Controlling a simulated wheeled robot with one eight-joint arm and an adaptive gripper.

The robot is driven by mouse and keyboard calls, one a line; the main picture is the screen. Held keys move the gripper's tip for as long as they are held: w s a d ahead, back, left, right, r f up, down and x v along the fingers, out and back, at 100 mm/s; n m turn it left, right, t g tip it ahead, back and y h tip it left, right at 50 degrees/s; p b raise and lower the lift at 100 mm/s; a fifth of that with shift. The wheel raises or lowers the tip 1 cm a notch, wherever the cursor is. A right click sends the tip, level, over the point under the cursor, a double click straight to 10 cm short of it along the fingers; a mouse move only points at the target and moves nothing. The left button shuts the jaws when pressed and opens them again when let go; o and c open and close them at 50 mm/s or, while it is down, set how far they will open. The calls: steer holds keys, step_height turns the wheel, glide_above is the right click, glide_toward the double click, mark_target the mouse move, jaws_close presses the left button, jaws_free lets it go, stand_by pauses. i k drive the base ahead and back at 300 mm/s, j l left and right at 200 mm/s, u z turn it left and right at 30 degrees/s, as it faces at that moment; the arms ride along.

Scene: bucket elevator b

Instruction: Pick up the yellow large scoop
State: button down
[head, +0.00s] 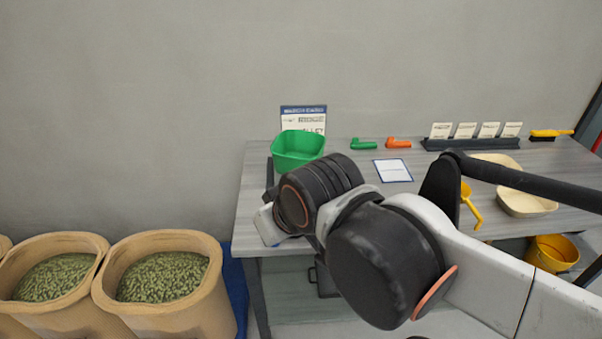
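A yellow scoop (466,193) lies on the grey table. My arm hides much of it, and a thin yellow part, probably its handle, shows near the front edge. I cannot tell its full size. My gripper (268,224) is at the far end of my arm, over the table's front left corner, well to the left of the yellow scoop. Its fingers are mostly hidden by the wrist, so I cannot see if it is open or holds anything.
A green bin (298,147), green scoop (363,144), orange scoop (398,143) and card rack (472,144) stand along the back of the table (350,172). Pale bowls (526,204) are at right. A yellow bucket (553,252) is lower right. Sacks (165,285) stand left.

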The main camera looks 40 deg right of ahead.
mark_target(465, 191)
steer(key=z, duration=2.2)
